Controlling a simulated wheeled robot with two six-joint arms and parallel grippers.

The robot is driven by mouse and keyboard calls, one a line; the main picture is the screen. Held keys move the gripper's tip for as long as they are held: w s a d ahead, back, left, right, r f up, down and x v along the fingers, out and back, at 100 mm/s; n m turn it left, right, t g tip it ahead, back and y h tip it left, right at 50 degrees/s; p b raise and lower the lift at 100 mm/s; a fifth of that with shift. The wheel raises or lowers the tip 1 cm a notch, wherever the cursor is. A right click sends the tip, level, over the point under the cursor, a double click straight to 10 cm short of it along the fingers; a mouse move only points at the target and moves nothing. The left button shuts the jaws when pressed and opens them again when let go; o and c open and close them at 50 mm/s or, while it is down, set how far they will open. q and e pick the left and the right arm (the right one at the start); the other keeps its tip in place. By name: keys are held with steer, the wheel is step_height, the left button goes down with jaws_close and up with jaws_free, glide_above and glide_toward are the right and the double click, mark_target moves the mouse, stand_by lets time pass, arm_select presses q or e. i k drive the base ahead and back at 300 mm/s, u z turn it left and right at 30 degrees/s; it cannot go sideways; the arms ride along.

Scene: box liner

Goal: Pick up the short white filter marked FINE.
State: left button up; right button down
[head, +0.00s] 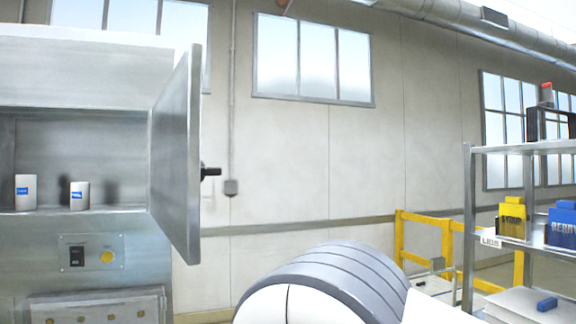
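Two white cylinders with blue labels stand upright on a shelf inside the open grey cabinet at the left in the head view. The shorter white filter (80,203) stands on the right, nearer the open door. The taller white filter (25,203) stands to its left. The lettering on both labels is too small to read, so I cannot confirm which one is marked FINE. Neither of my grippers shows in this view.
The cabinet door (178,165) stands open to the right of the filters, its dark handle (210,172) sticking out. A rack (505,148) at the right holds a yellow box (511,219) and a blue box (562,229). A yellow railing (447,238) stands behind.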

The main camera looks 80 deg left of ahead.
mark_target(80, 196)
steer(key=i, duration=1.6)
steer(key=u, duration=4.3)
steer(key=i, duration=0.35)
steer(key=z, duration=0.05)
steer(key=k, duration=0.35)
steer(key=u, duration=1.95)
steer(key=i, duration=1.7)
